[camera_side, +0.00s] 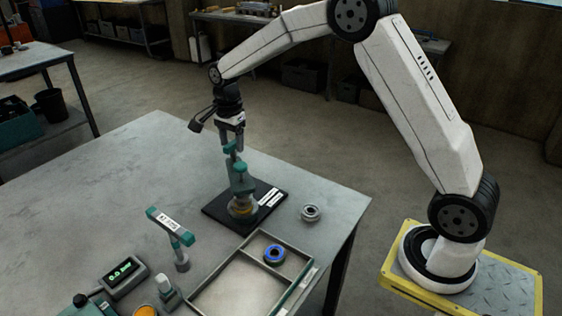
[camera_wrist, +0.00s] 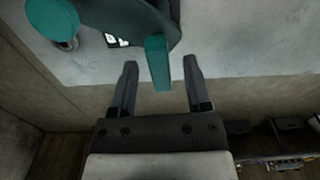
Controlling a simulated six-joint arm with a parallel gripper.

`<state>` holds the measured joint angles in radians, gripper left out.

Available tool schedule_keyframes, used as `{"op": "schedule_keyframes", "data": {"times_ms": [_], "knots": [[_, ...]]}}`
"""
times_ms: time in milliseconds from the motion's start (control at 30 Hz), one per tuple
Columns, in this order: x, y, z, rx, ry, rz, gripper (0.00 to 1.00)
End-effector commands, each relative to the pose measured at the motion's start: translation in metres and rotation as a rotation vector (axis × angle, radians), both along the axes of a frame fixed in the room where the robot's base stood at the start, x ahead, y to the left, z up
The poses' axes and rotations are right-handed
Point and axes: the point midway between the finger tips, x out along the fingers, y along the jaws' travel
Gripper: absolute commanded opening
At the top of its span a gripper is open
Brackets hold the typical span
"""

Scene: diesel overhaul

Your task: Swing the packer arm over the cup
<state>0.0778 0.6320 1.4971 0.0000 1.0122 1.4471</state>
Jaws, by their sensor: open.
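The teal packer arm (camera_side: 240,172) stands on a black base plate (camera_side: 212,212) on the grey table. A cup with a gold-coloured inside (camera_side: 241,208) is low on the same plate, below the teal parts. From the side, I cannot tell exactly how the arm lines up with the cup. My gripper (camera_side: 232,146) points down at the top of the teal arm. In the wrist view, my gripper (camera_wrist: 160,64) is open, with a teal tab (camera_wrist: 157,72) between its fingers and gaps on both sides. The cup is not clearly visible there.
A teal T-shaped stand (camera_side: 174,232) with a white label is at the front left, near a digital display (camera_side: 123,272). A divided tray (camera_side: 228,254) holds a blue ring (camera_side: 274,254). A metal ring (camera_side: 311,213) lies right of the plate. The table's back left is clear.

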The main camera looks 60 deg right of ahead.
Motion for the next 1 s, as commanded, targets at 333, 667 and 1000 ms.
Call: {"op": "schedule_keyframes", "data": {"times_ms": [333,667,1000], "knots": [[0.001,0.000,0.013,0.000,-0.003,0.000,0.62],[0.000,0.000,0.041,0.000,-0.003,0.000,0.62],[0.000,0.000,0.055,0.000,0.001,0.000,0.62]]}}
